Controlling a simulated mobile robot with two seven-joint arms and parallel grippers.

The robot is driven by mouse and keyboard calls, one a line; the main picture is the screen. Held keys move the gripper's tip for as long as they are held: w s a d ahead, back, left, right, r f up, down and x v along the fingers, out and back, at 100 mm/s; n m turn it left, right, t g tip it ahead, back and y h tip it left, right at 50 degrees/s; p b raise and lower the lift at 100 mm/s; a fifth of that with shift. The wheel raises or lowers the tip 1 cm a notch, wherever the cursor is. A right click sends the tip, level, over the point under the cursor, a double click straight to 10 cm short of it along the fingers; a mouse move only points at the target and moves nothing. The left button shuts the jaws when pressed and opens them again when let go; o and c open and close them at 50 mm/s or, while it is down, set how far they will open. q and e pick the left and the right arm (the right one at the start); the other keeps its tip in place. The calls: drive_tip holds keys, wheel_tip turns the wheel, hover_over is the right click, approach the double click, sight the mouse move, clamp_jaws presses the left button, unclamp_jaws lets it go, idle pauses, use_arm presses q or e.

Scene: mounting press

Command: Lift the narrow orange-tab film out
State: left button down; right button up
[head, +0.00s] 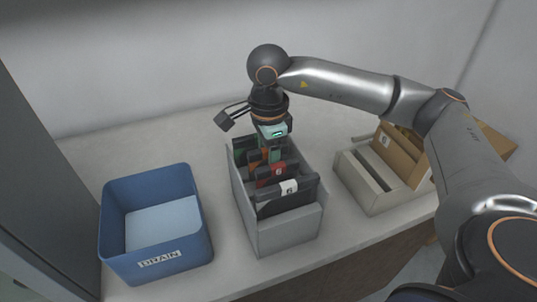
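The grey box (262,234) in the middle holds several dark upright films. A film with an orange tab (256,155) shows toward the back of the box, partly hidden. My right gripper (274,150) points down over the back half of the box, at the films' tops, just right of the orange tab. Its fingertips are small and partly hidden, so I cannot tell whether they touch a film or are open or shut. My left gripper is not in view.
A film with a red tab (270,171) and a front film with a white label (289,187) stand nearer. A blue bin (159,239) marked DRAIN is on the left. A beige holder (369,190) with brown folders (399,160) is on the right. Clear counter separates them.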

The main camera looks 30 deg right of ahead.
clamp_jaws()
idle(0.4)
idle(0.5)
idle(1.3)
